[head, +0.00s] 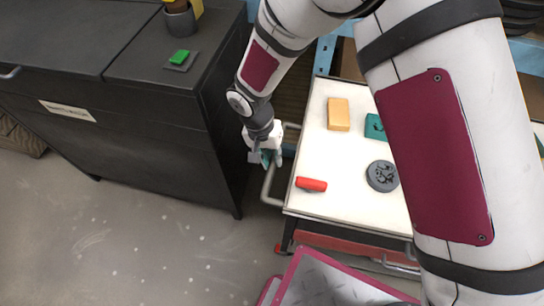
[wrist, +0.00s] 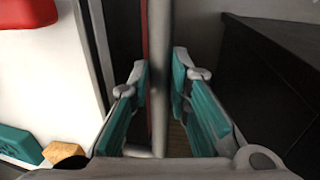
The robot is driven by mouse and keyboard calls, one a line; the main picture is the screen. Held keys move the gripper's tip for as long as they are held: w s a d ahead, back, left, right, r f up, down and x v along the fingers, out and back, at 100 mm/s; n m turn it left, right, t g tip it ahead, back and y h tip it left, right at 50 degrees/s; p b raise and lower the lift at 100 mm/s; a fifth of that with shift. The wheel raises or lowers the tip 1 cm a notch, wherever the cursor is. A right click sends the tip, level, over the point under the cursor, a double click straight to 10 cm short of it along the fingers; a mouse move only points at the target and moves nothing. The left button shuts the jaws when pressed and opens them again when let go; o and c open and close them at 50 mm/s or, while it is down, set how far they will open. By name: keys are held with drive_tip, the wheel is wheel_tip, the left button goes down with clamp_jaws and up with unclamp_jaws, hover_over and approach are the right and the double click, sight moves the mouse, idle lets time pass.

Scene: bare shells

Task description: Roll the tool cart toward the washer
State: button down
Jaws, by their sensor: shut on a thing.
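The tool cart (head: 350,200) has a white top and stands right of centre in the head view. A grey bar handle (head: 267,188) sticks out from its left side. My gripper (head: 268,160) is shut on this handle. In the wrist view the handle (wrist: 160,60) runs upright between the teal finger pads of my gripper (wrist: 160,100). The large dark cabinet (head: 110,140), apparently the washer, stands to the left with a small label too small to read. A narrow strip of floor lies between it and the cart. My arm hides the cart's right part.
On the cart lie a red item (head: 311,184), a yellow block (head: 338,114), a teal block (head: 374,127) and a dark round piece (head: 382,176). Grey floor (head: 150,240) in front is clear.

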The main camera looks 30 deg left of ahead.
drive_tip(key=a, duration=0.2)
drive_tip(key=s+a+b, duration=0.1)
drive_tip(key=a, duration=0.1)
drive_tip(key=shift+a, duration=0.1)
drive_tip(key=c, duration=1.5)
unclamp_jaws()
drive_tip(key=shift+a, duration=0.2)
drive_tip(key=shift+r, duration=0.15)
drive_tip(key=r, duration=0.4)
drive_tip(key=a+r, duration=0.1)
drive_tip(key=r, duration=0.2)
drive_tip(key=a+r, duration=0.1)
drive_tip(key=r, duration=0.3)
drive_tip(key=shift+s+a+r, duration=0.1)
drive_tip(key=shift+s+r, duration=0.2)
drive_tip(key=shift+s, duration=0.05)
